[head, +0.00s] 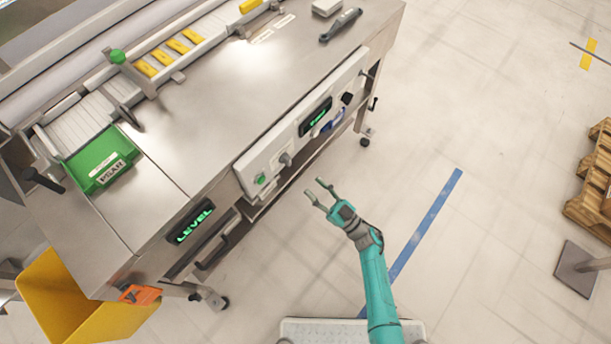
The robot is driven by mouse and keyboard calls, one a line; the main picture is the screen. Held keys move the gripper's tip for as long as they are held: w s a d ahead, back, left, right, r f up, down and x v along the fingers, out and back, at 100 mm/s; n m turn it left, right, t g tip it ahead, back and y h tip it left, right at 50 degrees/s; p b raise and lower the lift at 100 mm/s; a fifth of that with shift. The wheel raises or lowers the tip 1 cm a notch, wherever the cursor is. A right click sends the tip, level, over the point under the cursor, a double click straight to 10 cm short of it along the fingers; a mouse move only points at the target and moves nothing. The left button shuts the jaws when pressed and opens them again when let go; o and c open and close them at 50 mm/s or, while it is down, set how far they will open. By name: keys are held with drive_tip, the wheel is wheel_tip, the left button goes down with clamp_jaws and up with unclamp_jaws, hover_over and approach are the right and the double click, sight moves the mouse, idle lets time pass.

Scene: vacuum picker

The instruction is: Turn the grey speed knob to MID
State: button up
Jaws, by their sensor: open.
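A white control panel (246,172) runs along the front side of the steel machine. A small grey knob (286,160) sticks out of it, between a green button (261,180) and a dark display (315,117) with green lettering. I take it for the speed knob. Its pointer and any MID mark are too small to read. My gripper (315,188) is open and empty, its two fingers pointing up and left towards the panel. In the picture it is below and right of the knob, apart from it.
A LEVEL display (194,226) and handles sit lower left on the machine front. A blue part (333,121) and a black part (347,98) are on the panel's right. A yellow bin (65,300) stands lower left. Floor right of the machine is clear up to wooden pallets (592,185).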

drive_tip(key=shift+v, duration=1.05)
drive_tip(key=s+d+r+m+h, duration=0.3)
drive_tip(key=s+d+r+h, duration=0.2)
drive_tip(key=s, duration=0.6)
drive_tip(key=s+d+r+m+h, duration=0.4)
drive_tip(key=s+d+r+h, duration=0.1)
drive_tip(key=s+r, duration=0.4)
drive_tip(key=s+d+r+m+t+h, duration=0.1)
drive_tip(key=s+d+r+m+h, duration=0.2)
drive_tip(key=s, duration=0.9)
wheel_tip(320, 180, up, 4)
drive_tip(key=d+h, duration=0.2)
drive_tip(key=h, duration=0.2)
drive_tip(key=shift+s+h, duration=0.3)
drive_tip(key=shift+s, duration=0.1)
drive_tip(key=shift+f, duration=0.1)
